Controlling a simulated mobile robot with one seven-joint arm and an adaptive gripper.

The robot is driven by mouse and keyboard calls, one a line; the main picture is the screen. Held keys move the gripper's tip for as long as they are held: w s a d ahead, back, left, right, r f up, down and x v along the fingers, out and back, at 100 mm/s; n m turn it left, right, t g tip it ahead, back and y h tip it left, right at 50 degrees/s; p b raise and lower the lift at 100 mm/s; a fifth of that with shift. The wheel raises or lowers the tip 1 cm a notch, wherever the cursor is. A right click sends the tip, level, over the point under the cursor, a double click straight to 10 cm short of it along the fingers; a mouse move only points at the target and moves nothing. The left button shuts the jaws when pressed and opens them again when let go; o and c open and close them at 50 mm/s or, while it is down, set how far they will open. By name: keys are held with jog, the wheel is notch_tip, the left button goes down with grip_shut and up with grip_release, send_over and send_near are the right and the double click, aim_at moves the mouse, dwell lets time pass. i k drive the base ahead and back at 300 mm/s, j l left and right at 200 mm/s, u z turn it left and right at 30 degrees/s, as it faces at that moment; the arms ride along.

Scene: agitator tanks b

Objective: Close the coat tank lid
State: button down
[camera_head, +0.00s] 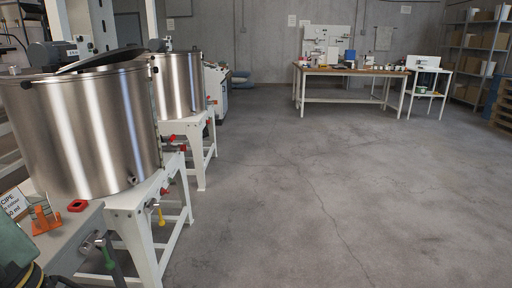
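A large steel tank (85,125) stands on a white frame at the left, nearest to me. A dark lid (103,58) shows at its top, tilted and standing partly above the rim. A second steel tank (182,85) stands just behind it; its top is partly hidden and its lid cannot be made out. No readable label shows which one is the coat tank. My gripper is not in view.
A recipe card in an orange holder (44,219) and a red part (77,206) sit on a ledge before the near tank. Valves with red and yellow handles (160,216) stick out rightward. Open concrete floor lies right. A workbench (345,72) stands at the back.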

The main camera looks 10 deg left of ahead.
aim_at(117, 52)
jog(key=i+l+u, duration=0.2)
jog(key=i, duration=1.3)
jog(key=i+j, duration=0.35)
jog(key=i, duration=0.15)
jog(key=i+j+u, duration=0.15)
jog(key=i+j, duration=0.2)
jog(key=i, duration=0.15)
jog(key=i+j, duration=0.3)
jog(key=i, duration=0.2)
